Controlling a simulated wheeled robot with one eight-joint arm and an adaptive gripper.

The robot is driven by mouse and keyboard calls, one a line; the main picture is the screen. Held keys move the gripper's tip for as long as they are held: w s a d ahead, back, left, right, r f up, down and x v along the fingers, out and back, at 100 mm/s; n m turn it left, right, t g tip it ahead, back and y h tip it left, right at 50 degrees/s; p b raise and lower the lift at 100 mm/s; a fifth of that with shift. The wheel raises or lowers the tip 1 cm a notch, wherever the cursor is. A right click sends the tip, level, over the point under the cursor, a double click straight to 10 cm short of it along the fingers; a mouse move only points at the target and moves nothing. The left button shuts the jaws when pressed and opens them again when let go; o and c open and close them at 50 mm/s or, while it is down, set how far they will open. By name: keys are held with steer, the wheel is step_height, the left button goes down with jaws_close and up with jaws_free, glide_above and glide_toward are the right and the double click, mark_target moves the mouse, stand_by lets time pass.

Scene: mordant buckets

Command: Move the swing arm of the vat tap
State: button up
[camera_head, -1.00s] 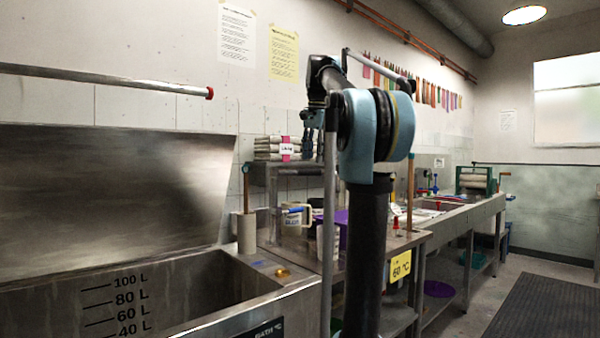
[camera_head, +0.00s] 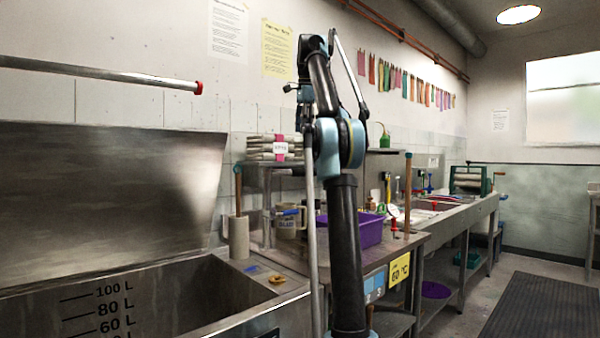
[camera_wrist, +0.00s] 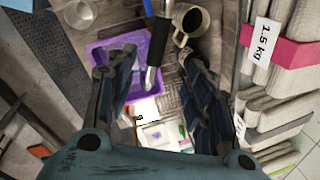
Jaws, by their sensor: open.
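A steel pipe with a red end (camera_head: 120,76) reaches in from the left above the vat (camera_head: 150,290). It may be the tap's swing arm, but its base is out of frame. My gripper (camera_head: 299,92) is raised near the wall, right of the pipe's red end and apart from it. In the wrist view my gripper (camera_wrist: 156,65) is open, its dark fingers spread.
A purple tub (camera_head: 362,230), a mug (camera_head: 287,226) and labelled stacked packs (camera_head: 268,150) stand on the bench and rack right of the vat. An upright wooden-handled tool (camera_head: 238,190) stands at the vat's corner. A dark floor mat (camera_head: 540,308) lies on clear floor at right.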

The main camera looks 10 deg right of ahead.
steer(key=w+f, duration=0.1)
steer(key=f, duration=0.4)
steer(key=w+f, duration=0.1)
steer(key=f, duration=0.5)
steer(key=w+f, duration=0.1)
steer(key=f, duration=0.4)
steer(key=shift+a+f, duration=0.2)
steer(key=shift+a, duration=0.2)
steer(key=shift+c, duration=0.3)
steer(key=shift+d, duration=0.1)
jaws_close()
